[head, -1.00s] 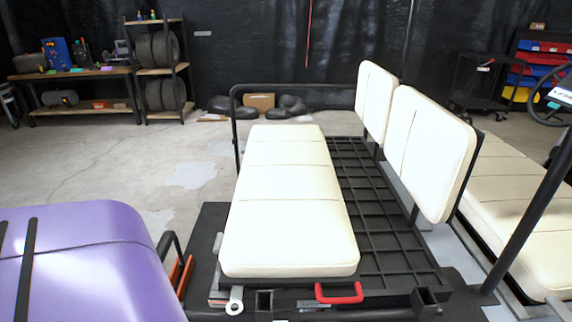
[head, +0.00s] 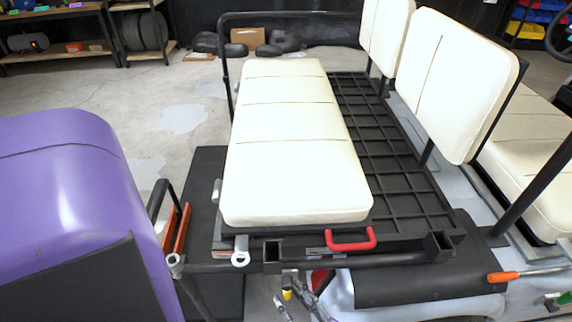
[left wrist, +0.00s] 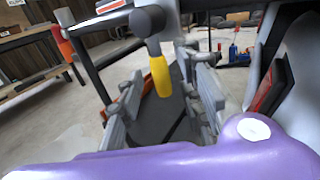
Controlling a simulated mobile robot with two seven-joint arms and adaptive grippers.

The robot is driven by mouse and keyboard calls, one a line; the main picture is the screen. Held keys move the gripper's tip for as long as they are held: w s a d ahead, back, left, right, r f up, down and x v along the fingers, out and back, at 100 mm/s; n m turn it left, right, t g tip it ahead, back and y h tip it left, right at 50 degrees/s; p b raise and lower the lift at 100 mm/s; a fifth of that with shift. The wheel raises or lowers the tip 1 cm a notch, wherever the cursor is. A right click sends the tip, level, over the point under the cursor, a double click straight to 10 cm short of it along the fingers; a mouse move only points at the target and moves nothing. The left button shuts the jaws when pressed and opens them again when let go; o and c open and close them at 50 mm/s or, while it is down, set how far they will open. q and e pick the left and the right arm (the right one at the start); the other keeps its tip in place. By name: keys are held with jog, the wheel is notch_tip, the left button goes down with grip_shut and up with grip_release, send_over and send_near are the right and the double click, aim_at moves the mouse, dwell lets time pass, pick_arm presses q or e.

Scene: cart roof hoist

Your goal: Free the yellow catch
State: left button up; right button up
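The yellow catch (left wrist: 160,74) shows in the left wrist view as a yellow grip on a grey stem below a dark round knob. It appears between the two grey fingers of my left gripper (left wrist: 165,98), which are spread apart. I cannot tell whether either finger touches it. In the head view, a small bit of the yellow catch (head: 287,294) shows below the front edge of the cart frame, beside my left gripper (head: 298,300). I cannot make out my right gripper in either view.
A cream seat (head: 295,150) lies above a black grid deck (head: 390,165), with upright backrests (head: 455,85) behind. A red handle (head: 350,240) sits on the front edge. An orange-handled bar (head: 503,276) is at right. A large purple rounded surface (head: 60,190) fills the left. Open floor lies beyond.

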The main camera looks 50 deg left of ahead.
pick_arm(q)
jog(key=shift+w+a, duration=0.1)
jog(key=shift+a, duration=1)
jog(key=shift+c, duration=0.4)
grip_shut()
